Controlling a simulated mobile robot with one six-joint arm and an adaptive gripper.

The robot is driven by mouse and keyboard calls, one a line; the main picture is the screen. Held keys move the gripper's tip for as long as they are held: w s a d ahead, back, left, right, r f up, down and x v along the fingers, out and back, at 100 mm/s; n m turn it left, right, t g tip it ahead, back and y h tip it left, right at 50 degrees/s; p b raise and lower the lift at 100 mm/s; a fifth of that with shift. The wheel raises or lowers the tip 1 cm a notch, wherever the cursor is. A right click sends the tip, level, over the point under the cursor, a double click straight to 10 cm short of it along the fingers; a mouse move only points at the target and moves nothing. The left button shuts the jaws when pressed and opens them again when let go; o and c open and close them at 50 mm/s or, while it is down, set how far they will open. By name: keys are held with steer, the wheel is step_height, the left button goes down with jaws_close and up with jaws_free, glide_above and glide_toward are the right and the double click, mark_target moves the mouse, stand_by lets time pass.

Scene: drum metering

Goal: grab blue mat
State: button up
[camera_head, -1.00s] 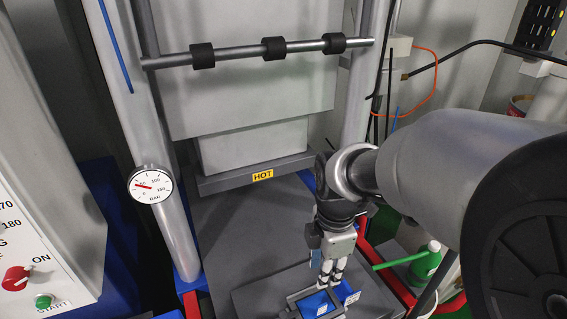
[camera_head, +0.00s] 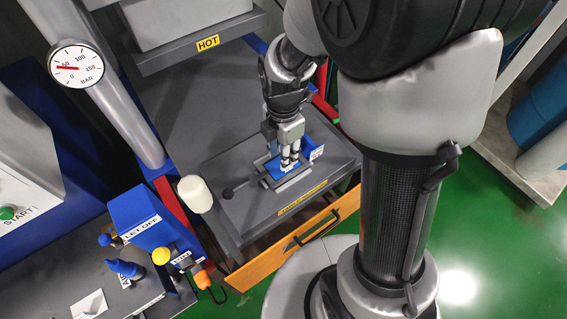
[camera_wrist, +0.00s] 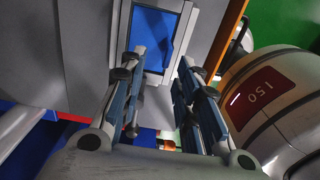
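The blue mat (camera_wrist: 155,38) lies flat inside a grey frame (camera_wrist: 122,30) in the wrist view. In the head view, blue (camera_head: 272,165) shows inside the same frame, partly hidden by my fingers. My gripper (camera_head: 289,160) points down over the frame in the head view. In the wrist view my gripper (camera_wrist: 162,62) has its two fingers apart, with a gap between them and nothing held. The fingertips appear close to the frame's near end; whether they touch it I cannot tell. A blue piece with a white label (camera_head: 316,153) shows just right of the frame.
The frame sits on a grey table (camera_head: 240,205) with an orange drawer front (camera_head: 290,243). The press block marked HOT (camera_head: 208,43) stands behind. A white cylinder (camera_head: 195,193) and a blue box (camera_head: 150,225) stand left. Green floor (camera_head: 480,240) is open at right.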

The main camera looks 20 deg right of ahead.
steer(key=f, duration=0.1)
steer(key=f+b, duration=0.1)
steer(key=f, duration=0.1)
steer(key=f+b, duration=0.1)
steer(key=f, duration=0.1)
steer(key=shift+s+f, duration=0.1)
steer(key=shift+s, duration=0.25)
steer(key=shift+c, duration=0.4)
jaws_close()
